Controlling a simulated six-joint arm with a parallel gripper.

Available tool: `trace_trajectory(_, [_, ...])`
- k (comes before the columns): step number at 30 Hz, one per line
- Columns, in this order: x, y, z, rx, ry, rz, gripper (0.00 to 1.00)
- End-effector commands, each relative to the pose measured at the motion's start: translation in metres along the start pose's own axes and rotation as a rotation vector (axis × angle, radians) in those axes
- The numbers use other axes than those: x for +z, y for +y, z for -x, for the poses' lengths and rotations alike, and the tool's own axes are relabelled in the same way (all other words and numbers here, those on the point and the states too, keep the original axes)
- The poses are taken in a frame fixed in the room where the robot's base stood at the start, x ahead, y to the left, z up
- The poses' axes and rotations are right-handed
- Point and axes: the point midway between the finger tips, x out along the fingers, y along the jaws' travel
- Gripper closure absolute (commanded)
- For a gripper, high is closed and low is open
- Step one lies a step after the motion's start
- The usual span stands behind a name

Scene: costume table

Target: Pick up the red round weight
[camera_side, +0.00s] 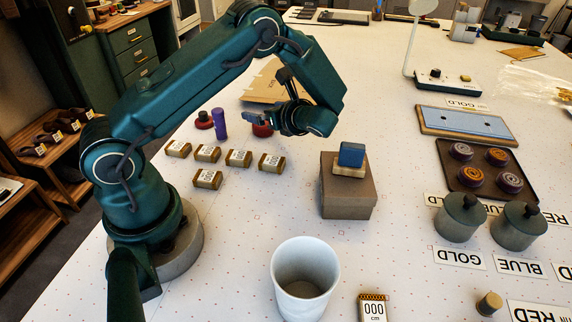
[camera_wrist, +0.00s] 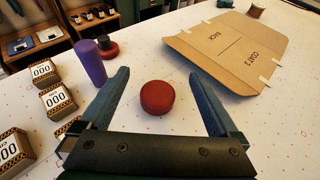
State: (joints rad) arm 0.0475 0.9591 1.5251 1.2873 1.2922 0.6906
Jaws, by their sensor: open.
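The red round weight (camera_wrist: 157,97) lies on the white table, between and slightly ahead of my open fingers in the wrist view. In the side view the red weight (camera_side: 262,130) shows just left of my gripper, partly hidden behind it. My gripper (camera_wrist: 162,92) is open and empty, with one finger on each side of the weight and apart from it. In the side view my gripper (camera_side: 258,119) is low over the table at the weight. Whether the fingers are down at table height is hard to tell.
A purple cylinder (camera_wrist: 90,62) and a second red round piece with a dark knob (camera_wrist: 108,49) stand to the left. Several boxes marked 000 (camera_side: 238,158) stand nearer. A flat cardboard piece (camera_wrist: 230,48) lies behind on the right. A brown box (camera_side: 347,197) stands right of my gripper.

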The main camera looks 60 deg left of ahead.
Motion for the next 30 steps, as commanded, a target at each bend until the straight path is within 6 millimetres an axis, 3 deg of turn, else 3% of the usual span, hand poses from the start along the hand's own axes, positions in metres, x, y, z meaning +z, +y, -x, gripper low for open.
trace_trajectory(7, [-0.015,0.0,-0.006,-0.001,0.001,-0.001,0.03])
trace_trajectory(12, [-0.037,0.0,-0.015,0.0,0.0,-0.003,0.03])
trace_trajectory(18, [-0.035,0.001,-0.041,0.002,0.0,0.003,0.03])
trace_trajectory(27, [-0.035,0.0,-0.044,-0.001,0.001,0.003,0.03])
trace_trajectory(30, [-0.035,0.0,-0.044,-0.001,0.001,0.003,0.42])
